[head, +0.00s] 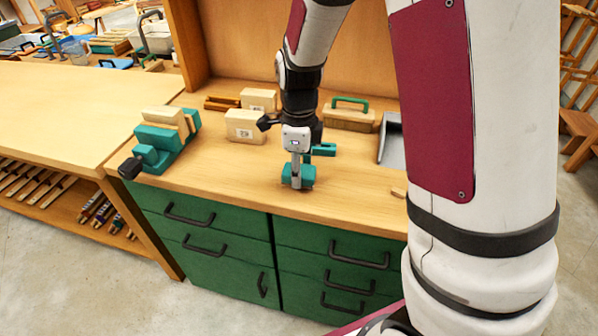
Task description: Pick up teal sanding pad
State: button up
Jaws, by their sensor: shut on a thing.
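The teal sanding pad (308,174) is a small teal block near the front edge of the wooden bench top (230,178). My gripper (296,180) points straight down and is shut on the pad. The near finger covers the pad's middle, and the far finger is hidden. The pad is at or just above the bench surface; I cannot tell whether it touches.
Another teal item (323,149) lies just behind my gripper. A teal vise (158,140) stands at the left. Pale blocks (245,126), a brush with a green handle (349,115) and a grey dustpan (391,140) are farther back. The bench front is clear left of the pad.

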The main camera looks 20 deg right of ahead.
notch_tip(320, 180, up, 2)
jog(key=shift+r, duration=0.25)
jog(key=s+a+r+p, duration=0.1)
jog(key=s+p, duration=0.1)
jog(key=s, duration=1.4)
jog(key=shift+r, duration=0.25)
